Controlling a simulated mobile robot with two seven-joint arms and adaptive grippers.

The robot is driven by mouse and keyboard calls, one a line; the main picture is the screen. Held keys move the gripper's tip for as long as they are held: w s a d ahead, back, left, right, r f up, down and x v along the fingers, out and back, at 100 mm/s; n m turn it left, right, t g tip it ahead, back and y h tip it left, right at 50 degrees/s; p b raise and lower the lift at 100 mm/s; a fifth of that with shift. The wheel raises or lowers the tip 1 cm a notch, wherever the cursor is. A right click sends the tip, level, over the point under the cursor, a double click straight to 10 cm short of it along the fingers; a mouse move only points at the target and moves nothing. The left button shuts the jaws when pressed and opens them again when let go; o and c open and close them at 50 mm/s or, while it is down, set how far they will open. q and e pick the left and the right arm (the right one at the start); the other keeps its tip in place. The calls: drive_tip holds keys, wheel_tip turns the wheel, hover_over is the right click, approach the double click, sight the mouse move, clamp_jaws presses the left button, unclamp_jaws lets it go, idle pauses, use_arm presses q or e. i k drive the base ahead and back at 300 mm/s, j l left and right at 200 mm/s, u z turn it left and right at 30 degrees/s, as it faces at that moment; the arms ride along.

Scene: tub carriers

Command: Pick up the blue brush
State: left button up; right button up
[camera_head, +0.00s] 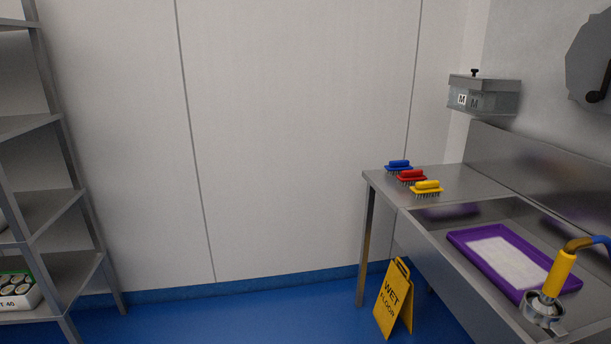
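The blue brush (398,166) lies on the far left end of the steel counter (447,186), bristles down. A red brush (411,176) sits just in front of it, and a yellow brush (427,187) sits in front of the red one. The three form a short diagonal row near the counter's left edge. Neither of my grippers shows in the head view.
A purple tray (461,239) and a yellow-handled spray head (557,277) are at the sink, right. A yellow wet-floor sign (393,297) stands below the counter. Steel shelves (62,205) stand at left. The blue floor (230,322) between is clear.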

sight(395, 167)
drive_tip(key=i, duration=1.5)
drive_tip(key=i+z, duration=0.1)
drive_tip(key=i, duration=0.6)
drive_tip(key=i+j+z, duration=0.15)
drive_tip(key=i, duration=0.55)
